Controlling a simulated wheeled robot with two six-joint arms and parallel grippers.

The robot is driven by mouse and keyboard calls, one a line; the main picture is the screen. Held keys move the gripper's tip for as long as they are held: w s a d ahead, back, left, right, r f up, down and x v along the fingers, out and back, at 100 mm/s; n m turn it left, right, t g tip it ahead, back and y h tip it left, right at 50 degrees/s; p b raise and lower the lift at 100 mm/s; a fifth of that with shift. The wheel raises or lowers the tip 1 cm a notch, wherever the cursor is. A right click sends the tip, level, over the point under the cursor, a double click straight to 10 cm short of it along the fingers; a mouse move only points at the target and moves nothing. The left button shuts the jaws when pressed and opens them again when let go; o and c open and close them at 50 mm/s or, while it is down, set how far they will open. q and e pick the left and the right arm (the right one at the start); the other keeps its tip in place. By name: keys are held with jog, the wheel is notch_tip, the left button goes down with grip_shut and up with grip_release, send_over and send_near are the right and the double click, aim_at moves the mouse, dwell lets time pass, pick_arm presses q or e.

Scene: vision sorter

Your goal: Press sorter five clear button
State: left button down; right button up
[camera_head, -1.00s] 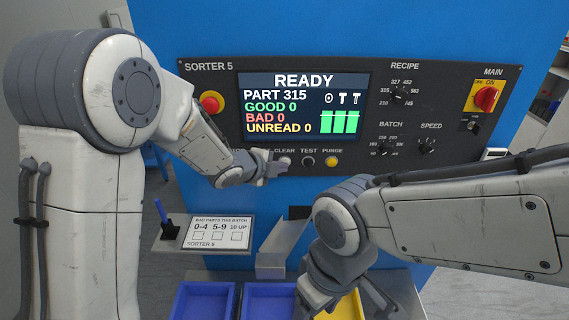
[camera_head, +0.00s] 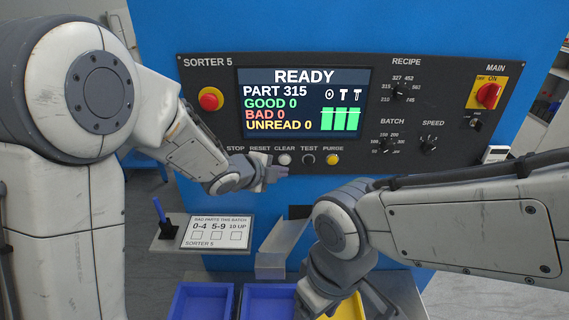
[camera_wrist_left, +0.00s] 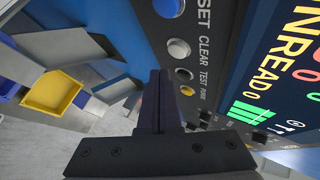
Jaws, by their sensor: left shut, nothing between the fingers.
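The clear button (camera_head: 285,159) is a pale round button under the CLEAR label on the dark panel of sorter five. In the left wrist view the clear button (camera_wrist_left: 179,48) stands just ahead of my left fingertips and to their right. My left gripper (camera_head: 276,173) is shut and empty, just below and left of the button in the head view; a gap shows between them there. Its closed fingers (camera_wrist_left: 159,76) show in the wrist view. The screen (camera_head: 303,103) reads READY, with good, bad and unread at 0. My right gripper (camera_head: 345,300) is low in the head view, its tips cut off.
The blue reset button (camera_wrist_left: 168,6), dark test button (camera_head: 308,159) and yellow purge button (camera_head: 333,159) flank the clear button. A red stop button (camera_head: 210,99) is at upper left. A metal chute (camera_head: 272,262), blue bins (camera_head: 202,300) and a yellow bin (camera_wrist_left: 51,92) lie below.

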pick_arm(q)
jog(key=s+b, duration=0.1)
jog(key=s, duration=0.2)
jog(key=shift+s, duration=0.35)
dwell(0.3)
jog(key=s+a+f+n+g+y+b, duration=0.1)
jog(key=s+f+n+g, duration=0.2)
jog(key=s, duration=0.7)
jog(key=s+a+f+n+g+y+b, duration=0.1)
jog(key=s+f+n+g+y+b, duration=0.1)
jog(key=s+n, duration=0.5)
jog(key=s+a+f+n+g+y+b, duration=0.1)
jog(key=s+n, duration=0.5)
jog(key=s, duration=0.7)
notch_tip(320, 180, down, 3)
jog(key=g+y+b, duration=0.1)
jog(key=g, duration=0.2)
jog(key=shift+a+r+g, duration=0.15)
jog(key=shift+a+g, duration=0.15)
jog(key=shift+a, duration=0.1)
